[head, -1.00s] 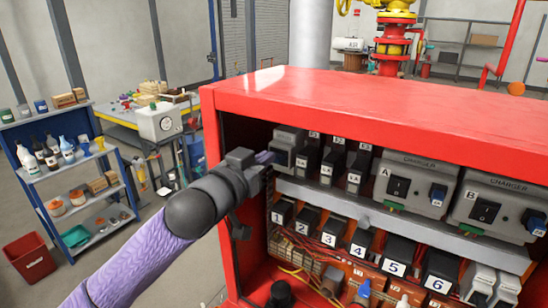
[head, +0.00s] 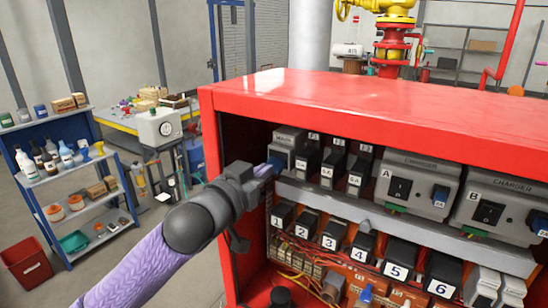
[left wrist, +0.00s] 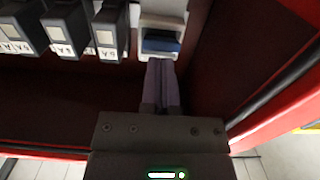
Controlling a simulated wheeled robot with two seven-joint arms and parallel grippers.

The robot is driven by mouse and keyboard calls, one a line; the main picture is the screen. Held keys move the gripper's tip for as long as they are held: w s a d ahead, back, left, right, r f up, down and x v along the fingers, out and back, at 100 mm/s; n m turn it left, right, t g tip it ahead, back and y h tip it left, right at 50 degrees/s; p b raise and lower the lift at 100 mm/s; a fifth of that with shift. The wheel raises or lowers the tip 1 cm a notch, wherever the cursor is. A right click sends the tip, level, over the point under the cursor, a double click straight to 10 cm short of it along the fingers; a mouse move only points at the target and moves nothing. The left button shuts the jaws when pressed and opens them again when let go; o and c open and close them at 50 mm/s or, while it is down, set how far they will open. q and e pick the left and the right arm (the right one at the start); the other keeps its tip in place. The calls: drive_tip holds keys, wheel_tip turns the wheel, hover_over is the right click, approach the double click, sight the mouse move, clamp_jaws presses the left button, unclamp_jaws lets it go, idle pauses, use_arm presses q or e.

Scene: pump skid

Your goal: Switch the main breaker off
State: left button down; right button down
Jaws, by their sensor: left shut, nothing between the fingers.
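The main breaker (head: 286,140) is a grey block with a MAIN label at the left end of the upper row in the red cabinet. It also shows at the top of the left wrist view (left wrist: 164,12), with a blue lever (left wrist: 161,43) on its front. My left gripper (head: 270,168) is shut and empty, its purple fingers at the breaker's lower front. In the left wrist view the fingertips (left wrist: 161,68) are right at the blue lever; I cannot tell whether they touch it. The lever is partly hidden in the head view. My right gripper is not in view.
Smaller black breakers (head: 332,163) stand right beside the main breaker. Charger units A (head: 415,185) and B (head: 492,208) are farther right. A numbered row (head: 362,248) sits below a grey rail. The red cabinet's top (head: 400,110) and left wall enclose the space closely.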

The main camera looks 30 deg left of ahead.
use_arm(q)
drive_tip(key=shift+s, duration=0.4)
drive_tip(key=s, duration=0.5)
drive_tip(key=shift+s+a+r+p, duration=0.25)
drive_tip(key=shift+s+p, duration=0.05)
drive_tip(key=shift+s, duration=0.1)
